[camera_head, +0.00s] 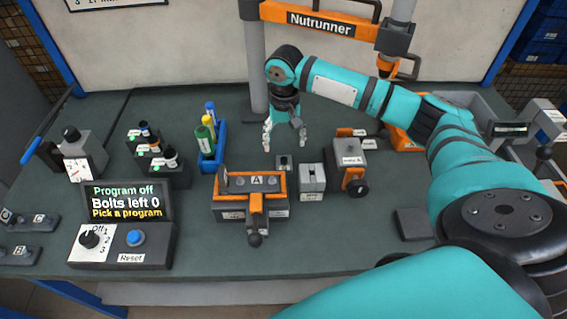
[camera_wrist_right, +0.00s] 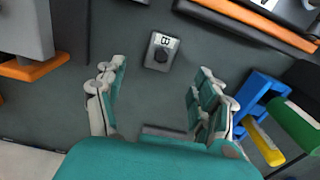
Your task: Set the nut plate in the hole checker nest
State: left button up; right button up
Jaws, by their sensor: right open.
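A small grey plate (camera_head: 284,162) with a dark round or hexagonal piece on it lies on the bench; it may be the nut plate. In the right wrist view the plate (camera_wrist_right: 153,58) carries a white tag with a letter, apparently B. My right gripper (camera_head: 285,138) points down, open and empty, above and just behind it. In the wrist view the plate lies ahead, between the lines of the spread fingers (camera_wrist_right: 162,70), untouched. I cannot read which device is the hole checker; a grey slotted block (camera_head: 312,178) stands right of the plate. My left gripper is out of view.
The orange fixture A (camera_head: 222,188) with its lever stands in front. A grey unit with black knob (camera_head: 351,158) is at right. The blue marker holder (camera_head: 212,160) is at left. The nutrunner post (camera_head: 257,70) rises behind. A program box (camera_head: 120,245) sits front left.

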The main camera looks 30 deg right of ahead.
aim_at(284, 159)
notch_tip(284, 159, down, 3)
jog(key=shift+r, duration=0.15)
jog(key=shift+f, duration=0.3)
notch_tip(284, 159, down, 4)
jog(key=shift+a+f+p, duration=0.1)
jog(key=shift+f+p, duration=0.05)
jog(key=shift+p, duration=0.25)
jog(key=shift+f, duration=0.2)
jog(key=c, duration=0.6)
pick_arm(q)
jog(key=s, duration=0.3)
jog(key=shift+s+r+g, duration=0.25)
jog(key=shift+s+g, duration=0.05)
pick_arm(e)
grip_shut()
